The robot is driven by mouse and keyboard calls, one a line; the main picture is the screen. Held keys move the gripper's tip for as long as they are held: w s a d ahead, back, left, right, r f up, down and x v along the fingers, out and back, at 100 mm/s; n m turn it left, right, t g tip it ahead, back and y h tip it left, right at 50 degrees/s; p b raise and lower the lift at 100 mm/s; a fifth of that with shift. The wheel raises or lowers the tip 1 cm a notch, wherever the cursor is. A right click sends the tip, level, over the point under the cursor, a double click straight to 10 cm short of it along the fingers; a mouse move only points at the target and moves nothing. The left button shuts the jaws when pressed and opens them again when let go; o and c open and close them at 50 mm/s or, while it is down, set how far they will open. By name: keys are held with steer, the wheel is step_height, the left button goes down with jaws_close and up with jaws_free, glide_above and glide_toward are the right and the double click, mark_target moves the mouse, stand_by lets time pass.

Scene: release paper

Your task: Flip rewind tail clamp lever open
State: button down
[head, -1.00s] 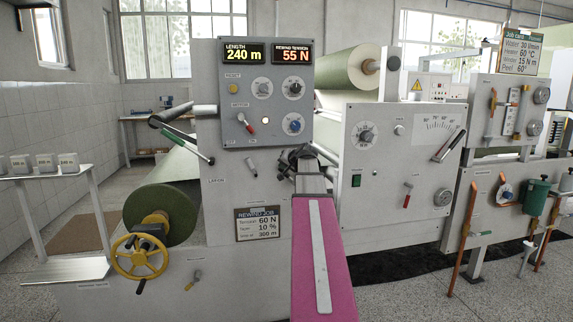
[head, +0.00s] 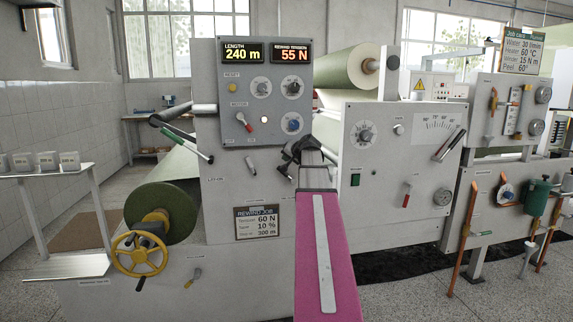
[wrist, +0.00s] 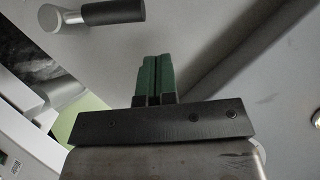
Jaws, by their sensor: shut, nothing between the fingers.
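My gripper (head: 306,150) is raised in front of the grey rewind panel (head: 225,190), at its right edge. In the wrist view its green fingers (wrist: 156,78) are together with nothing between them. No readable label picks out the tail clamp lever. A small lever (head: 250,166) sits on the panel left of my gripper, and an amber-handled lever (head: 193,277) sits low on the front, right of the yellow handwheel. A longer green-handled lever (head: 188,145) is at the panel's left edge. The wrist view shows a black cylindrical grip (wrist: 113,12) at upper left, apart from the fingers.
The yellow handwheel (head: 139,254) stands out in front of the green roll (head: 162,205). A red-handled motor lever (head: 244,122) is on the upper panel. A second grey machine (head: 390,215) stands to the right. A shelf with white boxes (head: 70,160) is at left.

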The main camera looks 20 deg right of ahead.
steer(key=v, duration=1)
steer(key=shift+a+r, duration=0.1)
steer(key=shift+r, duration=0.05)
steer(key=s+a+f+n+g, duration=0.1)
steer(key=a+f+g, duration=0.1)
steer(key=a+f, duration=0.55)
steer(key=s+a+f+n+g, duration=0.15)
steer(key=a+f, duration=0.35)
steer(key=f, duration=0.6)
steer(key=a+f+g, duration=0.3)
steer(key=a+f, duration=0.3)
steer(key=f, duration=0.3)
steer(key=s+a+f+n+g+h, duration=0.1)
steer(key=s+a+f+n+g, duration=0.1)
steer(key=s+a+f, duration=0.5)
steer(key=s+a+f+n+g+h, duration=0.1)
steer(key=s+a+f+g, duration=0.3)
steer(key=s+f, duration=0.5)
step_height(320, 180, down, 5)
steer(key=a+n, duration=0.1)
steer(key=a, duration=0.1)
steer(key=shift+s+a, duration=0.25)
steer(key=shift+a, duration=0.15)
